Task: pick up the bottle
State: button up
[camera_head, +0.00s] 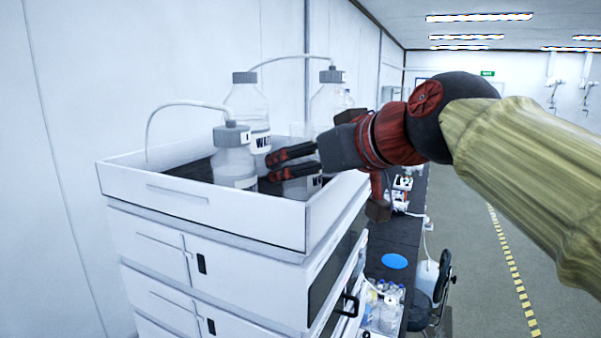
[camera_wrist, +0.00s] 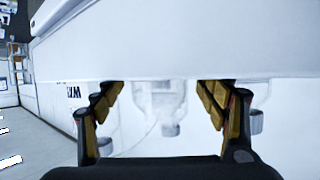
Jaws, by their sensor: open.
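Clear bottles with grey caps stand upright in a white tray (camera_head: 180,205) on top of the stack. One bottle (camera_head: 235,160) is at the front left, just left of my fingertips. A larger bottle (camera_head: 245,103) is behind it, and another bottle (camera_head: 329,102) is at the back right. A further clear vessel partly shows behind my gripper (camera_head: 269,167), which hides most of it. My gripper is open and empty, its fingers pointing left. The wrist view looks upside down; a bottle (camera_wrist: 167,103) shows between my fingers (camera_wrist: 160,85), apart from them.
Thin white tubes (camera_head: 185,104) run from the caps. The tray's raised wall also spans the top of the wrist view (camera_wrist: 180,45). The white wall is close behind. A dark bench (camera_head: 395,240) with small bottles and a chair (camera_head: 437,290) are lower right; the aisle floor is clear.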

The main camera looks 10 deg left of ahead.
jog(key=p+x, duration=0.1)
jog(key=x, duration=0.5)
jog(key=shift+d+p, duration=0.15)
jog(key=shift+p, duration=0.2)
jog(key=shift+c, duration=0.2)
jog(key=shift+c, duration=1.2)
jog(key=c, duration=1.3)
jog(key=shift+r, duration=0.1)
